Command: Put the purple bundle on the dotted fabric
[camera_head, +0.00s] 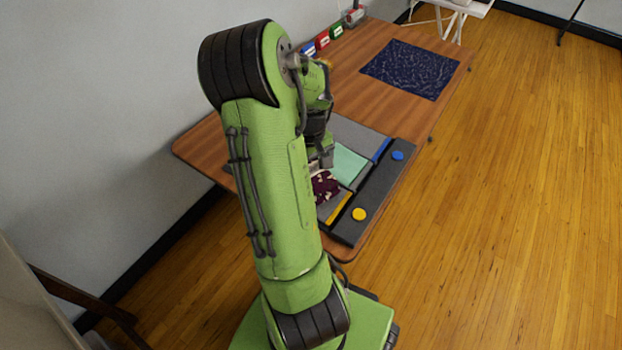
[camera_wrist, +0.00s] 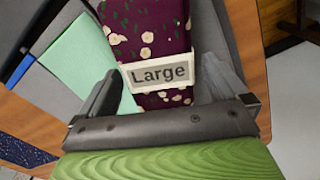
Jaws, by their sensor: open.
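The purple bundle (camera_head: 325,187) is a dark purple folded cloth with pale flowers, on the grey board at the near end of the table. In the wrist view the bundle (camera_wrist: 150,30) wears a white band reading "Large". My gripper (camera_wrist: 163,68) is open, with one finger on each side of the bundle's banded end; I cannot tell whether they touch it. In the head view my gripper (camera_head: 321,158) is over the board, partly hidden by my arm. The dotted fabric (camera_head: 410,68) is a navy cloth with pale specks, flat and bare at the table's far end; its corner shows in the wrist view (camera_wrist: 20,153).
A mint green piece (camera_head: 349,164) lies beside the bundle on the board. A dark bar (camera_head: 376,185) with a blue disc (camera_head: 397,155) and a yellow disc (camera_head: 359,214) runs along the board's right side. Small blue, green (camera_head: 336,31) and red (camera_head: 322,40) boxes line the wall side.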

